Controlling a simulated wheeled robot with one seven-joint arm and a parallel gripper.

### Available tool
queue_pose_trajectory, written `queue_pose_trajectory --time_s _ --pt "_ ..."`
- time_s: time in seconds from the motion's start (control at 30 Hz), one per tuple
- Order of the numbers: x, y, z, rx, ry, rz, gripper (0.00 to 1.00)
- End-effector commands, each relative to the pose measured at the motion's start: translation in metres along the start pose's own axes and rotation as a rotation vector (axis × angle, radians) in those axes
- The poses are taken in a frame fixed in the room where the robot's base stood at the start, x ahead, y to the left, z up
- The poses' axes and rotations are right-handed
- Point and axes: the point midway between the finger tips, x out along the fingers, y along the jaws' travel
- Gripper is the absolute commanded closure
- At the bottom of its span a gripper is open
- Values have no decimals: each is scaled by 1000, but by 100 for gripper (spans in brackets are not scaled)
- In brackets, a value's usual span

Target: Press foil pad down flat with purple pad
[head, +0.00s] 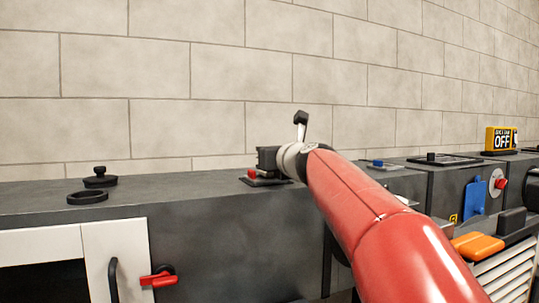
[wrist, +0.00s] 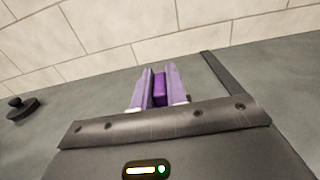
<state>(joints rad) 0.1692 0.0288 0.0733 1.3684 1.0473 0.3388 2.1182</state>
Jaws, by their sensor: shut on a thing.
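My gripper (wrist: 158,76) shows in the wrist view with two pale purple fingers. They are shut on a darker purple block, which I take to be the purple pad (wrist: 159,90). The pad sits between the fingers, above the grey counter; whether it touches the counter I cannot tell. In the head view my gripper (head: 267,160) is a dark shape at the end of my red arm, low over the counter, and the pad cannot be made out there. I cannot identify the foil pad in either view; it may be hidden.
A dark plate (head: 265,183) with a red knob (head: 252,173) lies by my gripper. A black knobbed lid (head: 99,178) and a black ring (head: 87,197) are at left. A yellow "OFF" box (head: 498,139) stands far right. A brick wall backs the grey counter (head: 190,195).

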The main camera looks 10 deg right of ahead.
Motion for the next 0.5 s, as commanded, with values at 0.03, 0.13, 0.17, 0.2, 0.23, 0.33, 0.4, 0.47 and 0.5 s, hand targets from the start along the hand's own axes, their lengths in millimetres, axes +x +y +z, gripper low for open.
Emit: queue_pose_trajectory --time_s 0.03,0.13,0.17,0.2,0.23,0.33,0.4,0.47,0.5 --pt "0 0 -1 0 0 0 100" --pt "0 0 -2 0 -1 0 100" --pt "0 0 -2 0 -1 0 100" --pt "0 0 -3 0 -1 0 100" --pt "0 0 -3 0 -1 0 100" --pt "0 0 -4 0 -1 0 100" --pt "0 0 -5 0 -1 0 100" --pt "0 0 -6 0 -1 0 100" --pt "0 0 -7 0 0 0 100"
